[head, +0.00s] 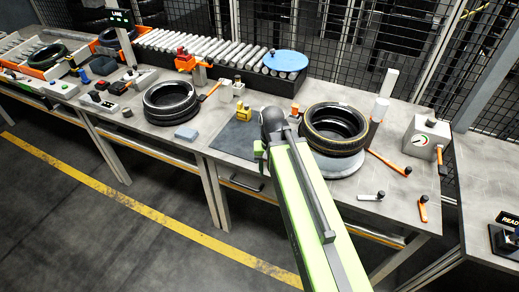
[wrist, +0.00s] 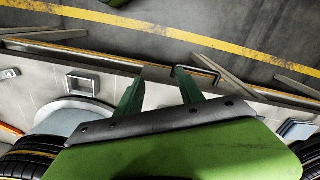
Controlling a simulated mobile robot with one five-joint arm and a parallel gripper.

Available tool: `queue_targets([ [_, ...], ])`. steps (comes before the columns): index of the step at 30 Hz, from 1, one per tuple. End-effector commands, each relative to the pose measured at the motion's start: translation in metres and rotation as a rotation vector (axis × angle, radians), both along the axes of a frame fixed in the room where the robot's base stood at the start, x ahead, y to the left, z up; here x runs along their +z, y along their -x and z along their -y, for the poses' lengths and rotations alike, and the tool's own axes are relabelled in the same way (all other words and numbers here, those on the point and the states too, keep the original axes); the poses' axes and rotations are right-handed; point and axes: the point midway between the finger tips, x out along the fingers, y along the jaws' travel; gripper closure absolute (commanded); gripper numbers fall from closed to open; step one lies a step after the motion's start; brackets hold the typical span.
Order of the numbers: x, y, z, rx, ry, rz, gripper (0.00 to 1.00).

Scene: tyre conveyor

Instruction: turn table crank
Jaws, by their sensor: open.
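A tyre (head: 335,125) lies flat on a round grey turntable (head: 338,165) on the workbench. An orange crank bar (head: 388,162) with a dark knob at its outer end lies just right of the turntable. In the wrist view the tyre (wrist: 28,165) and the pale turntable (wrist: 62,118) show at the lower left, with a sliver of orange at the left edge. My gripper (wrist: 160,77) is open and empty, with its two green fingers apart over the bench's front edge. In the head view it is left of the turntable, mostly hidden behind my arm, and away from the crank.
A gauge box (head: 428,137) with an orange lever stands at the right. Another tyre (head: 170,102) lies at the left. A roller conveyor (head: 210,50) with a blue disc (head: 285,60) runs behind.

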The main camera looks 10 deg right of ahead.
Motion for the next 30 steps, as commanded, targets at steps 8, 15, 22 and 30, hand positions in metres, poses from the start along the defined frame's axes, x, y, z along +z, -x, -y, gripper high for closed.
queue_targets([
  [8, 0.112, -0.094, -0.003, -0.901, 0.0, 0.001, 0.55],
  [15, 0.137, -0.126, -0.005, -1.32, 0.0, 0.002, 0.55],
  [22, 0.129, -0.125, -0.006, -1.345, 0.0, 0.002, 0.55],
  [30, 0.091, -0.125, -0.006, -1.343, 0.0, 0.002, 0.55],
])
